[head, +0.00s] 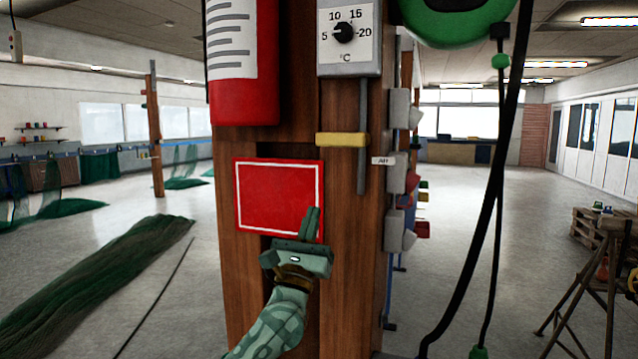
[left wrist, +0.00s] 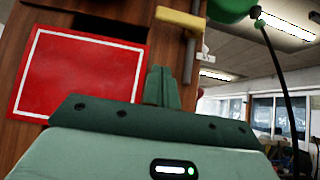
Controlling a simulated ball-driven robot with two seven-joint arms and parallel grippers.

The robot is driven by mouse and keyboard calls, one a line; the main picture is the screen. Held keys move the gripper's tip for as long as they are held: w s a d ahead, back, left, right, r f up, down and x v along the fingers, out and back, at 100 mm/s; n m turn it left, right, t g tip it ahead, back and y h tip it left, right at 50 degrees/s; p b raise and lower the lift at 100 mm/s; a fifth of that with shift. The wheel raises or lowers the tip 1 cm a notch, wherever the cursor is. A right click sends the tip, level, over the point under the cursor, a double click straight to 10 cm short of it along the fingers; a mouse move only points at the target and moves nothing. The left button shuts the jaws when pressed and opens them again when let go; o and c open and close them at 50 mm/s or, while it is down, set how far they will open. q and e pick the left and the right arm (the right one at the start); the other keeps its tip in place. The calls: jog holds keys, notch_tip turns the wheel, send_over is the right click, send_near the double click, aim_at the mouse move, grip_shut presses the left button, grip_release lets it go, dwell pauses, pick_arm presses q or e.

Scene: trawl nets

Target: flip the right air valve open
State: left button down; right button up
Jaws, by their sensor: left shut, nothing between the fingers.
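A small label (head: 383,160) is to the right of the pipe. My left gripper (head: 311,215) is shut and empty, its fingers pointing up in front of the red panel's lower right corner, below the lever and apart from it. My right gripper is not in view.
The red panel (head: 275,190) and a red extinguisher (head: 243,95) are on the post (head: 345,260). A dial box (head: 348,60) hangs above the lever. A black hose (head: 490,190) hangs at right from a green reel (head: 455,20). Grey boxes (head: 397,170) line the post's right side.

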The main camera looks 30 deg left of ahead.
aim_at(341, 140)
pick_arm(q)
jog(key=p+x, duration=0.1)
jog(key=x, duration=0.3)
jog(key=s+r+p+x, duration=0.1)
jog(key=x, duration=0.3)
jog(key=s+r+p+x, duration=0.1)
jog(key=x, duration=0.3)
jog(key=shift+w+d+r, duration=0.15)
jog(key=shift+w+d, duration=0.05)
jog(key=shift+d, duration=0.05)
jog(key=shift+r+h, duration=0.1)
jog(key=shift+h, duration=0.2)
